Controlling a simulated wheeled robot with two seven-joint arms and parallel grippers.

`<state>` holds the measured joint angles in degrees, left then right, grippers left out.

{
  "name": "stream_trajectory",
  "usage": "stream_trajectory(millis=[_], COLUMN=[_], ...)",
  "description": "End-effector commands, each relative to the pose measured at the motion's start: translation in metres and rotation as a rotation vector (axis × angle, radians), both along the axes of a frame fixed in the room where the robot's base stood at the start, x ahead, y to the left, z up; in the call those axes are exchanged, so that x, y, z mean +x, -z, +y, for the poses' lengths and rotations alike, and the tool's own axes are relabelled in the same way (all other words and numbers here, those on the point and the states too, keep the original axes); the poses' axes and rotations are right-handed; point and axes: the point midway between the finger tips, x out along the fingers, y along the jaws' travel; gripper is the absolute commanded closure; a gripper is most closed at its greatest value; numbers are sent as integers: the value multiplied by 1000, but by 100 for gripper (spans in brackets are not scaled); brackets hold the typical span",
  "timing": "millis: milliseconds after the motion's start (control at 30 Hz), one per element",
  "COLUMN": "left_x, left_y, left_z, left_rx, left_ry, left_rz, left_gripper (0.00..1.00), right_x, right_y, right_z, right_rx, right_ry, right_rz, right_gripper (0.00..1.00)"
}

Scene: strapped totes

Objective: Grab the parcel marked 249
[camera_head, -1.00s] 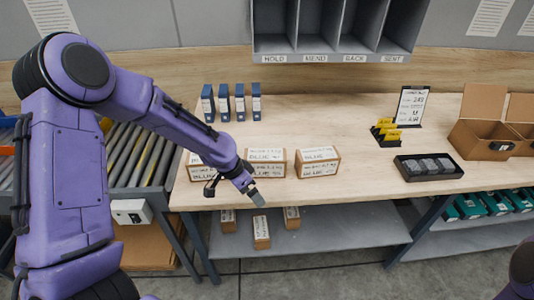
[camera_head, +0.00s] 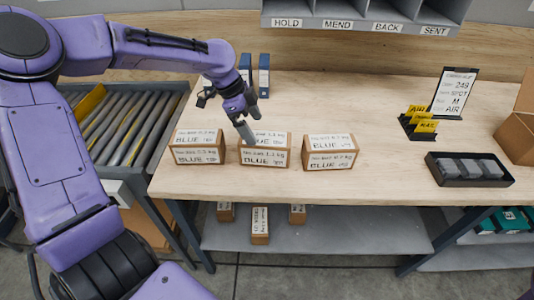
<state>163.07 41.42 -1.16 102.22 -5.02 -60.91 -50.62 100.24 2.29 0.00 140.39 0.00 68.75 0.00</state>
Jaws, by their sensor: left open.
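Three brown parcels with white labels reading BLUE stand in a row near the table's front edge: a left parcel (camera_head: 197,157), a middle parcel (camera_head: 265,157) and a right parcel (camera_head: 330,162). Their smaller print is too fine to read surely, so I cannot tell which is marked 249. An upright order card (camera_head: 455,92) at the back right shows 249. My left gripper (camera_head: 246,133) is open and points down at the left part of the middle parcel's top; I cannot tell whether it touches. My right gripper is out of view.
Blue binders (camera_head: 264,76) stand behind my left gripper. A yellow tag holder (camera_head: 418,124), a black tray (camera_head: 470,170) and an open carton (camera_head: 517,130) are at the right. Small boxes (camera_head: 260,225) sit on the lower shelf. A roller conveyor (camera_head: 125,130) is at the left. The table's middle is clear.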

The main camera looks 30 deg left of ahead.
Motion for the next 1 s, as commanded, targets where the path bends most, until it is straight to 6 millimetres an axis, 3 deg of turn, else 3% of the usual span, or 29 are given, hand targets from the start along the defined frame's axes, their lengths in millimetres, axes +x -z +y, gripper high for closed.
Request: stream_trajectory(millis=[567,833,867,1000], left_x=[18,20,20,20], left_y=[84,90,90,90], left_z=[-35,-37,-37,-37], left_rx=[0,-1,-1,-1], left_ry=[0,-1,-1,-1], left_rz=[5,1,1,1], left_gripper=[0,0,3,49], right_x=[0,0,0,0], right_y=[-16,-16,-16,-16], right_z=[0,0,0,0], right_rx=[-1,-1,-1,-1], right_ry=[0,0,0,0], right_rz=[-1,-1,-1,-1], right_gripper=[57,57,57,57])
